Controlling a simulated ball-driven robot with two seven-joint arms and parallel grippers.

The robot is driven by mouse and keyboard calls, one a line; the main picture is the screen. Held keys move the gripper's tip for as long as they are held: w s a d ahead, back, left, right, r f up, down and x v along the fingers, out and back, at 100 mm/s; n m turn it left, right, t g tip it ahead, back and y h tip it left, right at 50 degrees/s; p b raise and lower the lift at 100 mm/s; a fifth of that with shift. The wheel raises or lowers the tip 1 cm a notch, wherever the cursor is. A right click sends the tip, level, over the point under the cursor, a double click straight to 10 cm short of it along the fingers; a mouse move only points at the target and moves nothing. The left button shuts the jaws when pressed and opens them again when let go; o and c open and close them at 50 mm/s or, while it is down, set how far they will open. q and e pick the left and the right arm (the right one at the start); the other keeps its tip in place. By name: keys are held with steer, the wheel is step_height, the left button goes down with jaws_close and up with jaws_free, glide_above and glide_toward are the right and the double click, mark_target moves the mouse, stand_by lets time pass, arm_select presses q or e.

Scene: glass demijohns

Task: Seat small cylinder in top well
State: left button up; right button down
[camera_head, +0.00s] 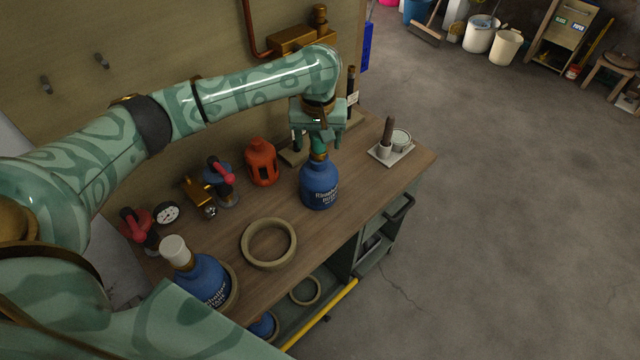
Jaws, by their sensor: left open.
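A blue demijohn (320,188) with white lettering stands upright on the wooden workbench. A small brown cylindrical piece (319,157) shows at the top of its neck. I cannot tell whether it is a stopper or the neck's own collar, nor how deep it sits. My left gripper (319,148) points down right above this neck, open, its fingers at or around the neck top. The gripper hides the mouth, so contact is unclear. A second blue demijohn (205,281) with a white cap (175,251) stands at the near left. My right gripper is out of view.
A tan ring (268,243) lies on the workbench (345,228) between the demijohns. A red lantern-like frame (262,162), a red-handled tool (220,172) and a gauge (167,213) stand behind. A tray (392,153) with a white cup and dark rod is at the right.

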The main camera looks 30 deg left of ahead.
arm_select(q)
steer(key=shift+w+f+b, duration=0.2)
steer(key=shift+f+b, duration=0.15)
steer(key=shift+f, duration=0.9)
steer(key=shift+r, duration=0.2)
steer(key=shift+s, duration=0.1)
jaws_close()
steer(key=shift+r, duration=0.1)
steer(key=shift+r, duration=0.1)
